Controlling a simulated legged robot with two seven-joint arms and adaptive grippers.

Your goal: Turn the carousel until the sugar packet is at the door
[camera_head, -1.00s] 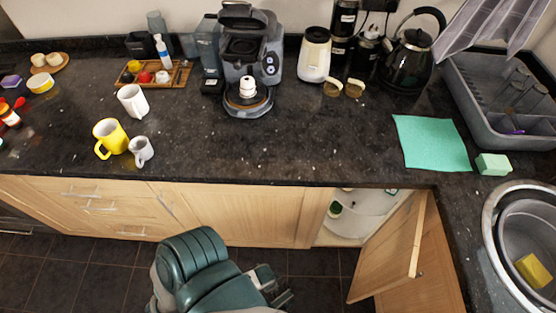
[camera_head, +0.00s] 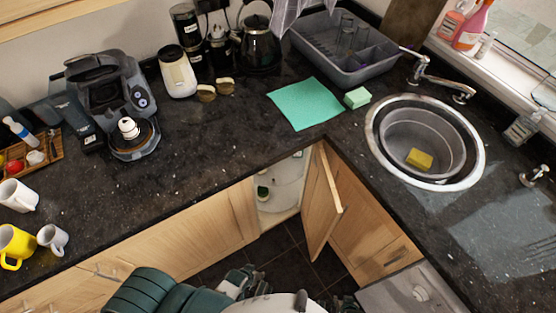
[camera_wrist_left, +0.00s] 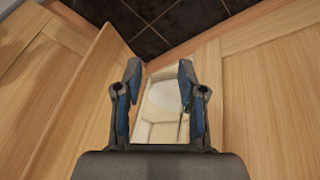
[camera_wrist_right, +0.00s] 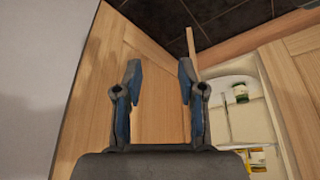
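The carousel (camera_head: 286,178) is a pale shelf unit inside the open corner cupboard, partly hidden by the counter and the door (camera_head: 322,198). A jar with a green label (camera_wrist_right: 240,92) and low yellow-and-white items (camera_wrist_right: 257,158) stand on it in the right wrist view. I cannot pick out the sugar packet. My left gripper (camera_wrist_left: 158,85) is open and empty, with the cupboard opening beyond its fingers; it shows at the bottom of the head view. My right gripper (camera_head: 345,303) is at the bottom edge of the head view; its wrist view shows it open and empty, facing wood panels beside the opening.
The granite counter (camera_head: 200,165) overhangs the cupboards. A grey appliance (camera_head: 405,292) stands right of the door. The counter holds a coffee machine (camera_head: 110,95), mugs, a green cloth (camera_head: 305,104) and a round sink (camera_head: 468,185). Dark floor tiles (camera_head: 265,250) are clear before the opening.

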